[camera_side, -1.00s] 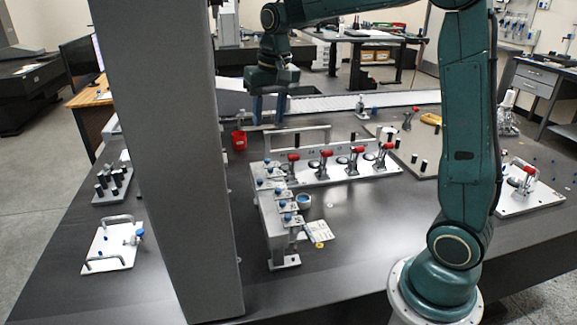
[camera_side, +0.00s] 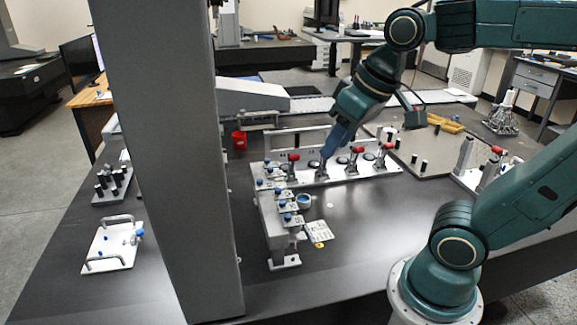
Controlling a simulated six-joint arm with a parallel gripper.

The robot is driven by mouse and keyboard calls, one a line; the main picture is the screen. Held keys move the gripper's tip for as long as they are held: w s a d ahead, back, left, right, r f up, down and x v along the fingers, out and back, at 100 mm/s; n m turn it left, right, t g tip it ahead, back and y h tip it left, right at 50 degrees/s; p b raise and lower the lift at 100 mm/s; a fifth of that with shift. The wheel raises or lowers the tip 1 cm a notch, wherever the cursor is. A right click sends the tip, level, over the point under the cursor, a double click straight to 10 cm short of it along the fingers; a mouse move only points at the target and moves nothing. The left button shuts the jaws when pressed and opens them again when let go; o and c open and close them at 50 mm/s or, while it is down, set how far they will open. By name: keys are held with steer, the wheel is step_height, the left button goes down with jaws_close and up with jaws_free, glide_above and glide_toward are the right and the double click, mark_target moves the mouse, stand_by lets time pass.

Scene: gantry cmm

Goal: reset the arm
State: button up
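My gripper (camera_side: 328,157) has blue fingers and points down and a little left over the fixture plate (camera_side: 312,180) in the middle of the table. It is at the second toggle clamp from the left, whose red handle is hidden behind the fingers. I cannot tell whether the fingers touch or grip that clamp, or whether they are open. Other red-handled clamps show beside it: one on the left (camera_side: 293,158) and two on the right, the nearer (camera_side: 357,150) and the farther (camera_side: 387,147).
A grey column (camera_side: 172,150) rises at left. A stepped bracket with blue knobs (camera_side: 275,215) stands in front of the plate. A red cup (camera_side: 239,140) is behind. A plate with black pins (camera_side: 440,150) is at right. The table's front middle is clear.

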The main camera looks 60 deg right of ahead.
steer(key=shift+n+t, duration=0.4)
steer(key=shift+n, duration=0.2)
steer(key=s, duration=0.1)
steer(key=s+f, duration=0.1)
steer(key=s, duration=0.1)
steer(key=s+a+f, duration=0.1)
steer(key=shift+s+f, duration=0.2)
steer(key=shift+s, duration=0.15)
stand_by(0.8)
